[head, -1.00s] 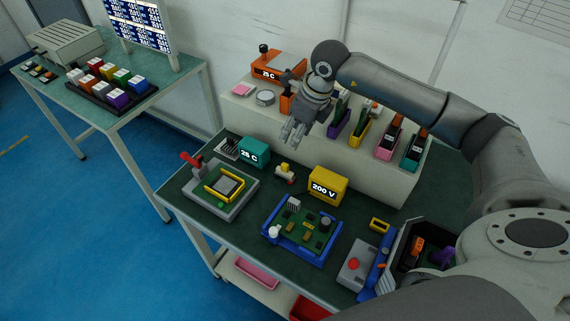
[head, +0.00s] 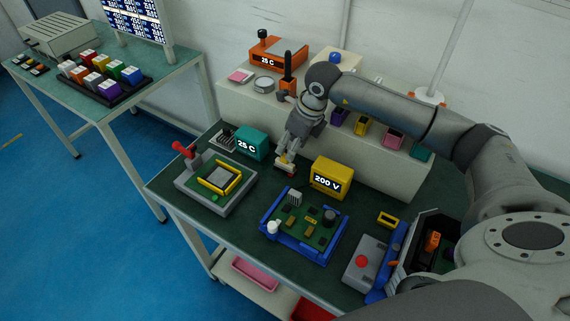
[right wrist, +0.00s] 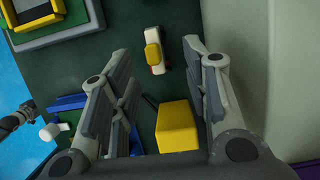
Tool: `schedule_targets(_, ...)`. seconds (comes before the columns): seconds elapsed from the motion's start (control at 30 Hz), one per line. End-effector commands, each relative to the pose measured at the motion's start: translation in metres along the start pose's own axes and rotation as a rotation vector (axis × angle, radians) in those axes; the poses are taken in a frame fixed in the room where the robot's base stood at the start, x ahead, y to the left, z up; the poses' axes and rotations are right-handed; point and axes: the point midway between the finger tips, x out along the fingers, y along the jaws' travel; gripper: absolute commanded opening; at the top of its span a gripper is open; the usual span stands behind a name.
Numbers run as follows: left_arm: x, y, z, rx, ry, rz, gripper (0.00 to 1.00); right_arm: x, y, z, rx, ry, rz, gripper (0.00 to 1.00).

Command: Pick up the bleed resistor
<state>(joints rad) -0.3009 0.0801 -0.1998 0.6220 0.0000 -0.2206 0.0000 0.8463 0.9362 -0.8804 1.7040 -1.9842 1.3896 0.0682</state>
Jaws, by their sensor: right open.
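A small piece with a white base, a yellow block and a red end, seemingly the bleed resistor (right wrist: 153,52), lies on the dark green bench top. In the head view it shows partly at the fingertips of my right gripper (head: 287,162), between the teal "25 C" box and the yellow "200 V" box. In the right wrist view my right gripper (right wrist: 157,60) is open, with its fingers to either side of the piece and gaps on both sides. I cannot tell whether the fingertips touch the bench. My left gripper is not in view.
The teal box (head: 252,145) and yellow box (head: 331,178) stand close on either side. A grey fixture (head: 216,183) with a red lever and a blue tray (head: 302,229) with a circuit board stand in front. A pale raised shelf (head: 375,165) with coloured holders is behind.

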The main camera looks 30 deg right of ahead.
Motion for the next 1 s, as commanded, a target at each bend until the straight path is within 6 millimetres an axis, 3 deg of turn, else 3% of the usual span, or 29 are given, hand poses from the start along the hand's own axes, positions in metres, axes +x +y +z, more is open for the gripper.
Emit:
schedule_targets(0.6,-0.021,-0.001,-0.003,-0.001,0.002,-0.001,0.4,0.069,0.008,-0.004,0.001,0.0,0.002,0.43)
schedule_targets(0.9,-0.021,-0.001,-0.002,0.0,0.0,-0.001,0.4,0.074,0.008,-0.004,-0.001,-0.001,0.0,0.43)
schedule_targets(1.0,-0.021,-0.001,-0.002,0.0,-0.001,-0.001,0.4,0.074,0.008,-0.004,-0.001,-0.001,0.0,0.3)
